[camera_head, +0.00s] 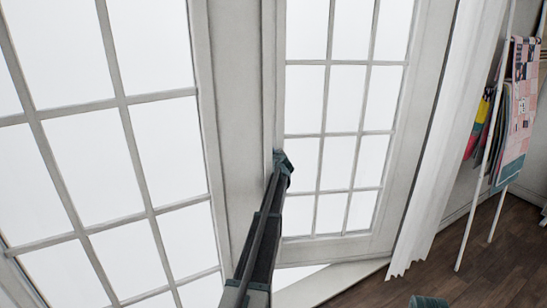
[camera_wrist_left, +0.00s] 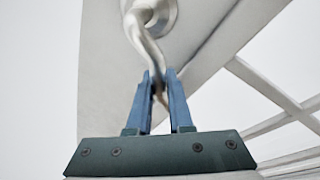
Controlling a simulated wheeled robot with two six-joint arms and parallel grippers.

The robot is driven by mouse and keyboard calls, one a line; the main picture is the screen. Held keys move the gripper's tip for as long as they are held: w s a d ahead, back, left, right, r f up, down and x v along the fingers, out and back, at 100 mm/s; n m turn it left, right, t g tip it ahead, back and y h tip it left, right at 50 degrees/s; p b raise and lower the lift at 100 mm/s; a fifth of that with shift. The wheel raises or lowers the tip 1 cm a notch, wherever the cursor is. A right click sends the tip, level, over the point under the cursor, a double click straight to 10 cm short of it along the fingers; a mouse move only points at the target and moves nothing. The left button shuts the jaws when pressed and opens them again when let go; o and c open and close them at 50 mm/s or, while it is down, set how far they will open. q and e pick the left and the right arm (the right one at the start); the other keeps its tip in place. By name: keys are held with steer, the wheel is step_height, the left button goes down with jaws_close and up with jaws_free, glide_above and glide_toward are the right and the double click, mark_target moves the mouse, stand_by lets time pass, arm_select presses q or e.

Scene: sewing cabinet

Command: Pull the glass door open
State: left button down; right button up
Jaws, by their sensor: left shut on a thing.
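Two white-framed glass door panels stand side by side in the head view, a left one (camera_head: 122,100) and a right one (camera_head: 326,63). My left gripper (camera_head: 283,163) is at the upright frames where they meet. In the left wrist view my left gripper (camera_wrist_left: 159,80) is shut on the curved silvery door handle (camera_wrist_left: 146,42), which comes down between its fingers from a round mount on a white frame. The handle is hidden behind the gripper in the head view. A teal part at the bottom edge, probably of my right gripper (camera_head: 428,302), barely shows; its fingers are out of frame.
A white curtain (camera_head: 450,130) hangs right of the doors. Farther right, a rack (camera_head: 484,150) with a patchwork quilt (camera_head: 516,115) stands on the dark wooden floor (camera_head: 470,270). A bright wedge shows below the right panel, beside a pale sill (camera_head: 330,283).

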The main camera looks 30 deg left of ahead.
arm_select(q)
steer(key=shift+d, duration=0.15)
steer(key=c, duration=0.9)
jaws_free()
steer(key=shift+r, duration=0.1)
steer(key=shift+o, duration=0.4)
steer(key=shift+s, duration=0.15)
steer(key=p+v, duration=0.3)
steer(key=v, duration=1)
steer(key=shift+s+d, duration=0.15)
steer(key=shift+d, duration=0.1)
